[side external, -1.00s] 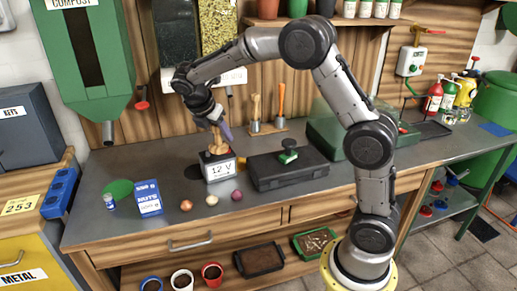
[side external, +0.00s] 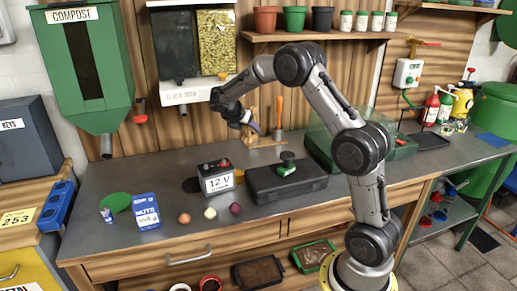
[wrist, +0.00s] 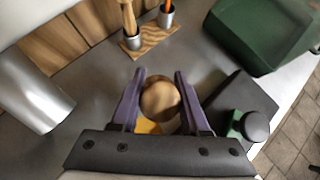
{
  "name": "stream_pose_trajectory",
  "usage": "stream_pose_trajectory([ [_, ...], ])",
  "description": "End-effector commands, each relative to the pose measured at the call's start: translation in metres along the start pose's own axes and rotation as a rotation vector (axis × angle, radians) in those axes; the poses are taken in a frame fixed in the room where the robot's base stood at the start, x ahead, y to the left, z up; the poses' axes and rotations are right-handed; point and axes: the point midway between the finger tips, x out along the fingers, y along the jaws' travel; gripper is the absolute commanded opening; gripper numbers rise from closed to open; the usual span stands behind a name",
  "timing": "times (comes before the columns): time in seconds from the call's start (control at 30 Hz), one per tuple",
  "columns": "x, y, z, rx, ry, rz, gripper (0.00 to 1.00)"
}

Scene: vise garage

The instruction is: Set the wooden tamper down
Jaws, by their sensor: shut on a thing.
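The wooden tamper shows in the wrist view as a round wooden top (wrist: 161,98) between the purple fingers of my gripper (wrist: 157,80). My gripper is shut on it. In the side view my gripper (side external: 250,128) is raised above the back of the bench, in front of the tool stand. The tamper (side external: 247,136) is partly hidden there by the fingers and blends with the wood behind. Its lower end is hard to make out.
The 12 V battery (side external: 217,180) stands front left of my gripper. A black case (side external: 286,184) with a green-based stamp (side external: 287,165) lies to its right. The wooden tool stand (side external: 264,141) holds a wood-handled and an orange-handled tool. A grey spout (wrist: 38,105) is at left.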

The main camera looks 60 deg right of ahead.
Motion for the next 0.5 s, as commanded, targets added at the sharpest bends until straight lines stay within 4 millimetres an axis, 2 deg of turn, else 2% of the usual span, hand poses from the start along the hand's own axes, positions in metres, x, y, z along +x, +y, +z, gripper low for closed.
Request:
stream_pose_trajectory([
  [0.07, 0.016, -0.001, 0.015, 0.005, -0.001, -0.002, 0.0],
  [0.3, 0.063, 0.0, -0.014, -0.003, 0.001, -0.002, 0.0],
  [0.5, 0.084, 0.0, -0.026, 0.001, 0.0, 0.0, 0.0],
])
